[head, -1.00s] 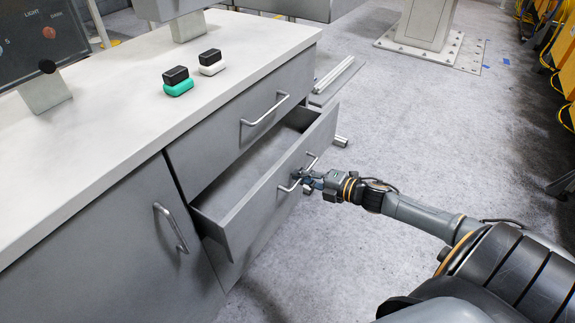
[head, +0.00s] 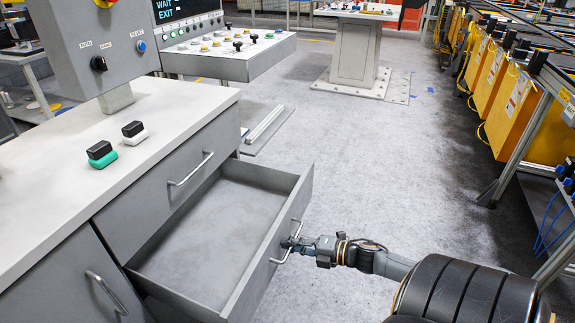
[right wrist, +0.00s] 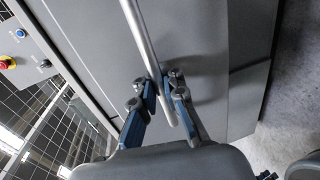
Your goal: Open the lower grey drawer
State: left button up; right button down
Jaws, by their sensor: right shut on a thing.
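The lower grey drawer (head: 262,278) stands pulled far out of the cabinet in the head view, and its inside looks empty. Its bar handle (head: 288,241) is on the front face. My right gripper (head: 291,243) is shut on this handle. In the right wrist view the fingers of the right gripper (right wrist: 163,90) sit on both sides of the handle bar (right wrist: 140,35), close to the drawer front (right wrist: 205,45). The upper drawer (head: 165,185) is closed. My left gripper does not show.
On the white worktop (head: 60,195) stand a green-and-black block (head: 101,155) and a white-and-black block (head: 135,132). A control panel (head: 235,55) is behind. Orange bins (head: 525,110) line the right side. The floor (head: 370,150) between is clear.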

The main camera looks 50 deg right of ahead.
jog(key=c, duration=1.7)
grip_release()
jog(key=shift+s, duration=0.1)
jog(key=v, duration=1.2)
